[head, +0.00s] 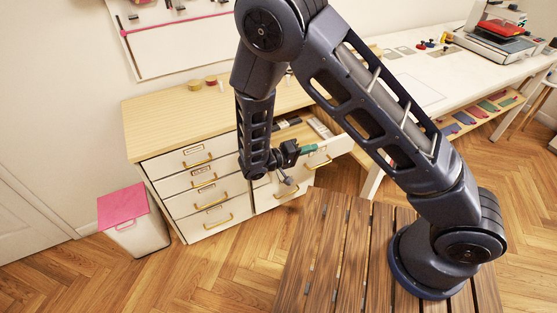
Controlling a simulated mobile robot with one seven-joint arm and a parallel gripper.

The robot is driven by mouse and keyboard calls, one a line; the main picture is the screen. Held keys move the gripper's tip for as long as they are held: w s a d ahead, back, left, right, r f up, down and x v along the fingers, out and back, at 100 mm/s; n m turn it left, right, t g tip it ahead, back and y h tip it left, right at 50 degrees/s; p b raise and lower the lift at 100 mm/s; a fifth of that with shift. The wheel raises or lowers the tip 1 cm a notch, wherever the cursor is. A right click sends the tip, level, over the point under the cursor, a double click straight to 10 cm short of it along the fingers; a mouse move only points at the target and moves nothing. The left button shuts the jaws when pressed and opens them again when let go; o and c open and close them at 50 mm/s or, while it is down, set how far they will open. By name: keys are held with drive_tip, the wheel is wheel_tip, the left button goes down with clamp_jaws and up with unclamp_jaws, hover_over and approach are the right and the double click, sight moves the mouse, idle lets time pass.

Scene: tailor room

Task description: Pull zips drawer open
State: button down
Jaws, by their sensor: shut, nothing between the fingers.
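A cream drawer cabinet (178,211) with a wooden top stands left of centre, with brass handles and small labels too small to read. I cannot tell which drawer is the zips drawer. The upper right drawer (336,150) is pulled out, with items showing inside. Its brass handle (319,162) is on its front. The drawers of the left column look shut. My gripper (311,149) is shut and empty, with greenish fingertips, close to the open drawer's front. I cannot tell whether it touches. My arm hides part of the right column.
A bin with a pink lid (123,205) stands left of the cabinet. A white worktable (425,92) is at the back right, with an open tray of coloured pieces (484,111) under its top. Wooden floor (222,262) is clear in front of the cabinet.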

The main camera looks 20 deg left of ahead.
drive_tip(key=w+a+r+n+g+y, duration=0.1)
drive_tip(key=w+a+n+g+y, duration=0.1)
drive_tip(key=w+a+g+y, duration=0.45)
drive_tip(key=w+a+r+n+g+y, duration=0.2)
drive_tip(key=a+g+y, duration=0.2)
drive_tip(key=a+g, duration=0.55)
drive_tip(key=shift+t+h, duration=0.35)
drive_tip(key=shift+t, duration=0.45)
drive_tip(key=a+x, duration=0.1)
drive_tip(key=x, duration=0.3)
drive_tip(key=a+x, duration=0.1)
drive_tip(key=x, duration=0.4)
drive_tip(key=w+f+x, duration=0.1)
drive_tip(key=x, duration=0.4)
drive_tip(key=shift+a+f, duration=0.25)
drive_tip(key=shift+a, duration=0.1)
drive_tip(key=shift+s+d+f, duration=0.25)
drive_tip(key=shift+s+d, duration=1.25)
